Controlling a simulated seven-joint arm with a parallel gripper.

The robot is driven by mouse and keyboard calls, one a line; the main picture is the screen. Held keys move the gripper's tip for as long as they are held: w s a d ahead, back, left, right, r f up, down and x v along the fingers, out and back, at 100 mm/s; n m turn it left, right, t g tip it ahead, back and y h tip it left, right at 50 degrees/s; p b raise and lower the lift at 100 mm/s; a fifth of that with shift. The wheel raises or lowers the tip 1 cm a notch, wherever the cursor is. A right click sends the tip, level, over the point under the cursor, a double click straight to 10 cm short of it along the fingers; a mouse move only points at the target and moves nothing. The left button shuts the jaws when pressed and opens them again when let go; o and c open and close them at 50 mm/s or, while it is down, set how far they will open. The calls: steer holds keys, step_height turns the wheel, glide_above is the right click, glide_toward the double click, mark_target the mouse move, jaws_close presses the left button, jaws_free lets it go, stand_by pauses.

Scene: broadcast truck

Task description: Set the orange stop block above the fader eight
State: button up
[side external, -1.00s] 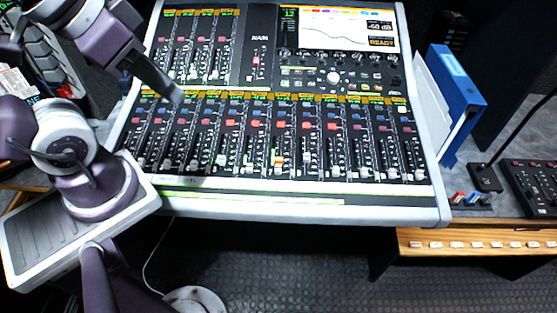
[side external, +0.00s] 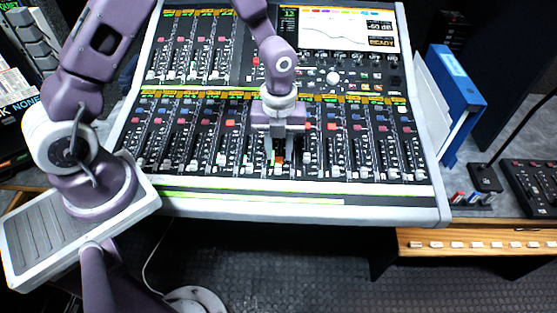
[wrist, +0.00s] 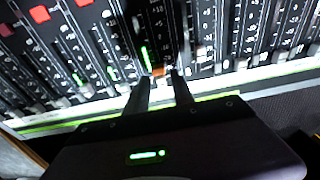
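The small orange stop block (side external: 280,159) sits low in a fader lane of the mixing console, just above a pale fader cap (side external: 278,171). In the wrist view the orange block (wrist: 158,71) shows between my fingertips. My gripper (side external: 279,152) points down over this lane, its fingers around the block. In the wrist view the gripper (wrist: 160,77) has its two fingers apart, with what looks like a gap on each side of the block. I cannot read the lane numbers, so I cannot tell which fader is eight.
The console (side external: 400,205) has rows of faders on both sides of my gripper, with a lit screen (side external: 335,28) at the back. Blue binder (side external: 460,95) and papers stand right of it. A small control panel (side external: 530,185) lies at far right.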

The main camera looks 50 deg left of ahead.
mark_target(279, 161)
step_height(279, 161, down, 3)
steer(key=shift+f, duration=0.1)
jaws_close()
step_height(279, 161, up, 9)
steer(key=w+d+r, duration=0.1)
steer(key=w+d, duration=0.2)
steer(key=w, duration=0.3)
steer(key=shift+w, duration=0.35)
